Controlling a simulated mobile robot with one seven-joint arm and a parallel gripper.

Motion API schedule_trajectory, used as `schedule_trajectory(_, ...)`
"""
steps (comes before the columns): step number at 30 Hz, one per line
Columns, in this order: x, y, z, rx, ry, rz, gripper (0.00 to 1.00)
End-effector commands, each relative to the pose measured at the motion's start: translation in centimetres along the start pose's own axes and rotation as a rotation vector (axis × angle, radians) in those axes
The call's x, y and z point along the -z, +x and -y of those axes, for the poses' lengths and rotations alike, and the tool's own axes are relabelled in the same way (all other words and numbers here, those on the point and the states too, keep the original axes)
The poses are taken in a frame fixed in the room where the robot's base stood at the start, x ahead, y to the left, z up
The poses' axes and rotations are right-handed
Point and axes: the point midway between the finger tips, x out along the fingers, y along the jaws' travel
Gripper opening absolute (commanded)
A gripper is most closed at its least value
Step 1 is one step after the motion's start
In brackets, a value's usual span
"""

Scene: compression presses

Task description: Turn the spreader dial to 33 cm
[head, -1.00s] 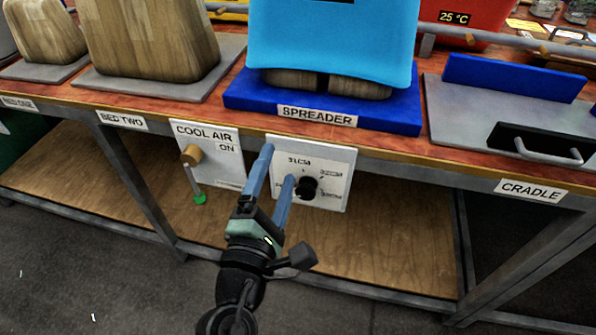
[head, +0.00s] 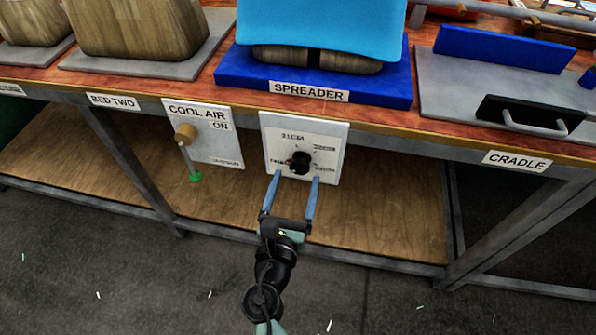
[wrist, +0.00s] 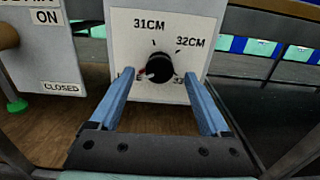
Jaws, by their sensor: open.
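The spreader dial (head: 299,161) is a round black knob on a white panel (head: 335,134) below the SPREADER sign. In the wrist view the dial (wrist: 158,68) shows a red mark on its left side. The label 31CM stands above it and 32CM at its upper right; a lower right label is mostly hidden by a finger. My gripper (head: 297,176) is open, with its two blue fingers pointing at the panel just below the dial in the head view. In the wrist view the fingers (wrist: 158,74) lie left and right of the dial, with nothing between them held.
A COOL AIR panel (head: 207,143) with a brass knob (head: 186,133) and a green-tipped lever is left of the dial panel. The blue spreader base (head: 225,88) is on the bench above. A CRADLE sign (head: 516,161) is at right. The lower wooden shelf (head: 390,215) is bare.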

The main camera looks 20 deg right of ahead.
Motion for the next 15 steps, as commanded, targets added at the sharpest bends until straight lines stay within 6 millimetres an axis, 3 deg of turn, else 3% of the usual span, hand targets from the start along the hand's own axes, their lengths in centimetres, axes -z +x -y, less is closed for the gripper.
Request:
schedule_trajectory(6, 0.0, 2.8, 0.0, 0.0, 0.001, 0.001, 0.81)
schedule_trajectory(15, 0.0, 3.4, 0.0, 0.0, 0.001, 0.0, 0.81)
